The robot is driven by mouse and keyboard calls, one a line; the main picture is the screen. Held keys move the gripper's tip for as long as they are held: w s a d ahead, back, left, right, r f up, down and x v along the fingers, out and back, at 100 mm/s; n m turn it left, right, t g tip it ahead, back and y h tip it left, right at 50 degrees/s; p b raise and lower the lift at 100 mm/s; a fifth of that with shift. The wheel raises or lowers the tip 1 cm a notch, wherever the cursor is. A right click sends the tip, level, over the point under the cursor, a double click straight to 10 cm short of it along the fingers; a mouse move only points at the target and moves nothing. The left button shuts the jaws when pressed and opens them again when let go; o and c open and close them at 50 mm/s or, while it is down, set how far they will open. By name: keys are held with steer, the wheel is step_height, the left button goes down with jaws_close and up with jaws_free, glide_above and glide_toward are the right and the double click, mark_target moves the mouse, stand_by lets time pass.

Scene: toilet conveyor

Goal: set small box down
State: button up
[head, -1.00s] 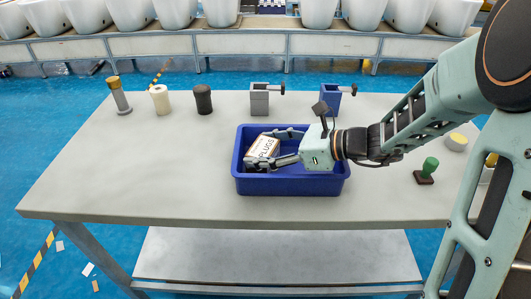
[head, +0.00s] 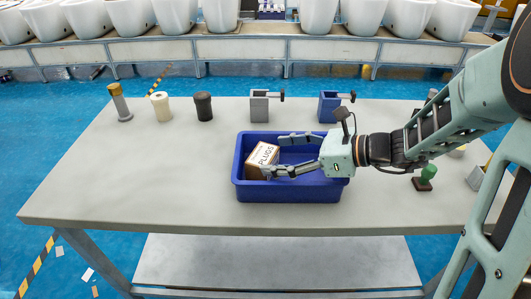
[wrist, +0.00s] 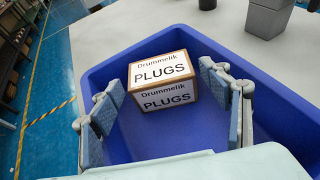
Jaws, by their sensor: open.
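The small box (head: 262,158), a brown carton with white labels reading "PLUGS", sits in the left part of the blue bin (head: 300,197) on the grey table. In the wrist view the box (wrist: 164,78) rests upright near the far end of the blue bin (wrist: 240,65). My gripper (head: 280,155) is open over the bin, to the right of the box. In the wrist view its two fingers (wrist: 160,108) are spread apart, one on each side and nearer than the box, with clear space between them and no grip on it.
Along the table's back stand a yellow-topped grey post (head: 120,102), a cream roll (head: 161,105), a black cylinder (head: 203,106), a grey holder (head: 260,108) and a blue holder (head: 329,106). A green-handled stamp (head: 427,175) is right of the bin. The table's left side (head: 130,170) is clear.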

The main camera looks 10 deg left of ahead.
steer(key=v, duration=0.7)
steer(key=shift+d+p, duration=0.2)
steer(key=shift+p, duration=0.25)
steer(key=shift+s+r, duration=0.1)
steer(key=shift+r, duration=0.05)
